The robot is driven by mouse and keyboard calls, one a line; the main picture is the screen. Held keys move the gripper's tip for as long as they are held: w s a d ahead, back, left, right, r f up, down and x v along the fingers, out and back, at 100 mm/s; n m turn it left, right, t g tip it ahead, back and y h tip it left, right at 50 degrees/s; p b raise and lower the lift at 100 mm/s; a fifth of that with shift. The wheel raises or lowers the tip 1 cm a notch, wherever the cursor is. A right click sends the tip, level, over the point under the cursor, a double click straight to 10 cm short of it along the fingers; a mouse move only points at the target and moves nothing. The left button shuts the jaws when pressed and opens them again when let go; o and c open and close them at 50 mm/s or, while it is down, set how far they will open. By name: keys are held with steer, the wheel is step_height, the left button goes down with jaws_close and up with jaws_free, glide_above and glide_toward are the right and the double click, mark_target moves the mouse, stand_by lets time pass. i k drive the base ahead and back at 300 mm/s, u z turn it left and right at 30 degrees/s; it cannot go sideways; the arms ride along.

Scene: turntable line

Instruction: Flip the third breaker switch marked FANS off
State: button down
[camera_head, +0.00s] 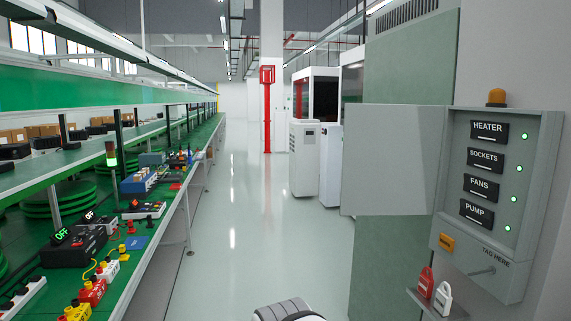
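A grey breaker panel (548,180) is on the right wall, with its door (395,160) swung open to the left. Inside are dark labelled switches in a column: HEATER (489,132) at the top, then SOCKETS (485,160), FANS (481,187) and PUMP (476,213). FANS is third from the top, and a small green light (514,198) glows to its right. The other rows show green lights too. The lever positions are too small to tell. My gripper is not in view; a white rounded part at the bottom edge appears to be mine.
An amber lamp (496,97) tops the panel. Below it, a red padlock-like tag (426,282) and a white one (443,298) are at a small ledge (460,315). A long green workbench (150,240) with devices runs along the left. The aisle floor (245,220) between is clear.

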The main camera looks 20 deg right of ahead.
mark_target(488, 190)
steer(key=u, duration=0.05)
steer(key=i, duration=3.25)
steer(key=z, duration=4.05)
steer(key=i, duration=0.45)
